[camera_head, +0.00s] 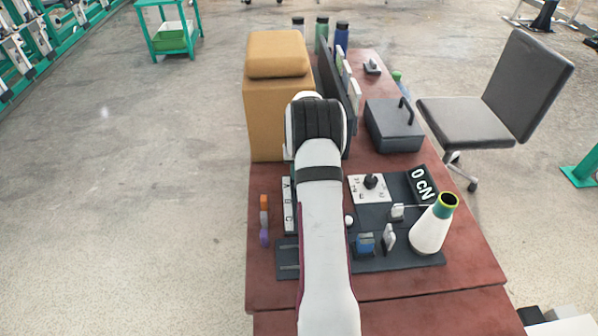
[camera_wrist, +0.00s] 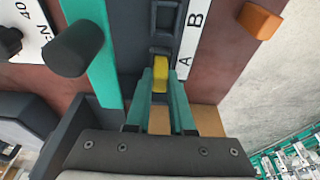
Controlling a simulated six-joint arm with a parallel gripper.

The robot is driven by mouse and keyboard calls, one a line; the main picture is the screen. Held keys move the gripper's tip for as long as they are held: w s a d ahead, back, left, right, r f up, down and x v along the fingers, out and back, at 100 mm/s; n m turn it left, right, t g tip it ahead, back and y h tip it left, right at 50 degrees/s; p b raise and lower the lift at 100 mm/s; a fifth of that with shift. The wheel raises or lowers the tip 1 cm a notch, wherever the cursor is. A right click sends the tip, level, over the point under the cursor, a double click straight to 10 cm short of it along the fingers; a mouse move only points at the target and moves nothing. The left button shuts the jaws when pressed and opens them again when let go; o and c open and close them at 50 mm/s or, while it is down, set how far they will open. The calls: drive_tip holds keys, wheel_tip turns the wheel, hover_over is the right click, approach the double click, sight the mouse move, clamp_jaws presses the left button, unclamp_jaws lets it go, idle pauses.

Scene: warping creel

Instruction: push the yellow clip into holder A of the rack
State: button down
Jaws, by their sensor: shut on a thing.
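In the wrist view my gripper (camera_wrist: 161,85) is shut on the yellow clip (camera_wrist: 159,75), which sits between its two teal fingertips. Just ahead of the clip is the dark rack (camera_wrist: 147,25) with square recesses in a row. A white label strip (camera_wrist: 187,55) beside the rack shows the letters A and B; the clip is close to the A end. I cannot tell whether the clip touches or enters holder A. In the head view the label strip (camera_head: 288,205) shows left of my arm. My arm hides the gripper, the clip and most of the rack there.
Orange (camera_head: 264,201), grey (camera_head: 264,217) and purple (camera_head: 264,237) pieces lie on the table left of the strip. A teal bar (camera_wrist: 95,45) and a dark knob (camera_wrist: 75,48) stand left of the rack. A tan box (camera_head: 262,120) stands at the far left.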

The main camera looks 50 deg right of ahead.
drive_tip(key=shift+f, duration=0.1)
drive_tip(key=c, duration=1.2)
unclamp_jaws()
drive_tip(key=shift+c, duration=0.2)
drive_tip(key=o, duration=0.5)
drive_tip(key=shift+o, duration=0.5)
drive_tip(key=shift+o, duration=0.9)
drive_tip(key=v, duration=0.7)
